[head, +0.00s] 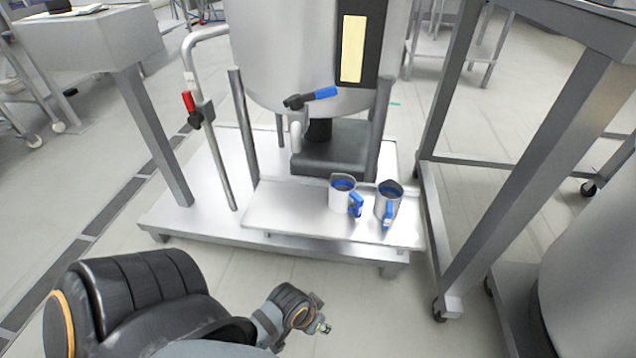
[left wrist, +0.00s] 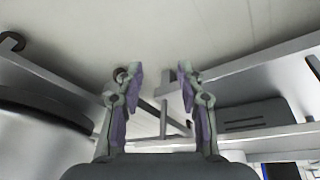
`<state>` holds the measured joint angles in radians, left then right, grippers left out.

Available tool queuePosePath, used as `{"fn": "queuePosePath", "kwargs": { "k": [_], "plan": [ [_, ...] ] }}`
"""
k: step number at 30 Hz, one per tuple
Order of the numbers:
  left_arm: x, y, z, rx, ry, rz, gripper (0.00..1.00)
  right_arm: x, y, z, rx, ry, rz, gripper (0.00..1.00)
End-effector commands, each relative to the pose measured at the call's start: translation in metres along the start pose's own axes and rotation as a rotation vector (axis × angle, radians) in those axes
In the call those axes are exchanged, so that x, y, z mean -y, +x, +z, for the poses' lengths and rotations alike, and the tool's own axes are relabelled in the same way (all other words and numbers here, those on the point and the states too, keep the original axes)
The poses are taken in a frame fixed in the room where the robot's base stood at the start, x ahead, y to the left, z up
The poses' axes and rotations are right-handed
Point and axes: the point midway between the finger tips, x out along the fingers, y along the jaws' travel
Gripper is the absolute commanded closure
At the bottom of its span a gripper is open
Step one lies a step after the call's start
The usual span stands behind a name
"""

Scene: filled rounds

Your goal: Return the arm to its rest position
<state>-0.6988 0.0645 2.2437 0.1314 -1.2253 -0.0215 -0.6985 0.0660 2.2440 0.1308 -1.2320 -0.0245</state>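My left arm comes in from the bottom left of the head view, folded low in front of the steel platform. My left gripper (head: 322,328) shows only small there, over the floor and apart from everything. In the left wrist view the left gripper (left wrist: 160,85) is open, its two fingers spread with nothing between them. My right gripper is not in view.
A steel frame (head: 530,170) stands at right. Floor in front is clear.

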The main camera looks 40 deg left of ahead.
Motion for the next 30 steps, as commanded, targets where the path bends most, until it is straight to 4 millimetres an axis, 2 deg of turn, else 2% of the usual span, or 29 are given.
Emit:
{"fn": "queuePosePath", "kwargs": {
  "k": [15,20,23,25,30],
  "plan": [
    [0.000,-0.001,0.001,0.007,0.004,-0.001,0.62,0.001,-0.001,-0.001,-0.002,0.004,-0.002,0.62],
    [0.008,-0.002,0.003,0.034,-0.009,-0.022,0.62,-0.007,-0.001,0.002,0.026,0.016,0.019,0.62],
    [0.021,0.003,0.017,0.067,-0.021,-0.053,0.62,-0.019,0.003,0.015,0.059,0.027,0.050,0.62],
    [0.030,0.006,0.033,0.089,-0.025,-0.075,0.62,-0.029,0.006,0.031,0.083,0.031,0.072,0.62],
    [0.049,-0.004,0.087,0.147,-0.023,-0.121,0.62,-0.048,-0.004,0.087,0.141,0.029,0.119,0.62]
  ]
}}
